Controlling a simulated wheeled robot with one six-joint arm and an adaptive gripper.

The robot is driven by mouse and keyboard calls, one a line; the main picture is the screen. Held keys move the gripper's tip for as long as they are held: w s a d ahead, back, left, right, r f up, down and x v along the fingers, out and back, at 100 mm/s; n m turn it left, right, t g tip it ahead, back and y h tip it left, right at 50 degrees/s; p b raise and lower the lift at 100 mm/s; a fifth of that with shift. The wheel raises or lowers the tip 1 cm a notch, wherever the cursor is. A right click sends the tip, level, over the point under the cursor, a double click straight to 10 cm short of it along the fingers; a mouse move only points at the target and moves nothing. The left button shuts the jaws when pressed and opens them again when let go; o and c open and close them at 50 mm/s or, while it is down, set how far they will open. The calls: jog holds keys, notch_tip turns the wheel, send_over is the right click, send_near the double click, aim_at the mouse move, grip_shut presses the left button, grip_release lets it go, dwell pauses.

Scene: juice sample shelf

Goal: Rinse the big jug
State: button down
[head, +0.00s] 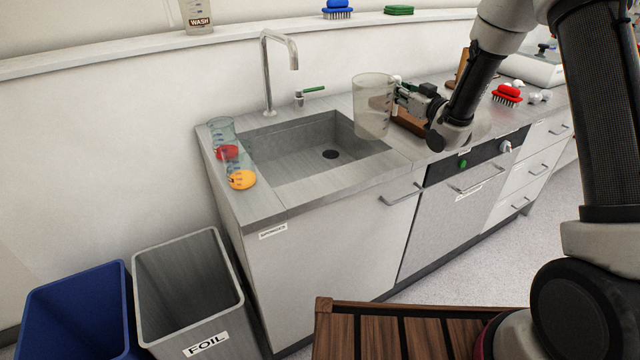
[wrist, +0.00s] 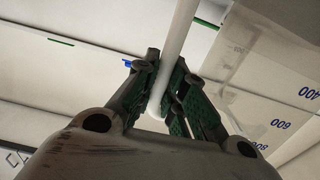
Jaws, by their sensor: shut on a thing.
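The big jug (head: 373,106) is a clear plastic jug, held upright in the air at the right side of the sink. My gripper (head: 402,97) is shut on its handle, to the right of the jug body. In the wrist view the pale handle (wrist: 176,50) runs between the green-padded fingers (wrist: 168,92), and the jug wall with blue volume marks (wrist: 285,100) is at the right. The sink basin (head: 300,155) is empty with a dark drain. The tap (head: 268,75) arches over its back edge, with a green lever (head: 314,89) beside it. No water shows.
A red brush (head: 507,95) lies farther right. A foil bin (head: 190,285) and a blue bin (head: 75,315) stand on the floor. A WASH container (head: 197,17) stands on the ledge.

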aim_at(363, 82)
jog(key=shift+s+a+r+n, duration=0.35)
jog(key=shift+a+r+n, duration=0.2)
jog(key=shift+n, duration=0.3)
jog(key=shift+s+a+r+n, duration=0.3)
jog(key=shift+a+r+n, duration=0.15)
jog(key=shift+r+n, duration=0.3)
jog(key=s+a+n, duration=0.2)
jog(key=a+n, duration=0.1)
jog(key=shift+s+a+n, duration=0.1)
jog(key=shift+a+n, duration=0.05)
jog(key=shift+n, duration=0.15)
jog(key=shift+s+a+r+n, duration=0.25)
jog(key=shift+a+n, duration=0.1)
jog(key=shift+n, duration=0.15)
jog(key=shift+s+a+r+n, duration=0.1)
jog(key=shift+s+a+n, duration=0.15)
jog(key=shift+n, duration=0.25)
jog(key=shift+s+a+r+n, duration=0.3)
jog(key=shift+a+n, duration=0.25)
jog(key=shift+n, duration=0.25)
jog(key=shift+s+a+r+n, duration=0.1)
jog(key=shift+s+a+n, duration=0.4)
jog(key=shift+a+n, duration=0.3)
jog(key=shift+s+a+n, duration=0.5)
jog(key=shift+a+n, duration=0.15)
jog(key=shift+n, duration=0.25)
dwell(2.3)
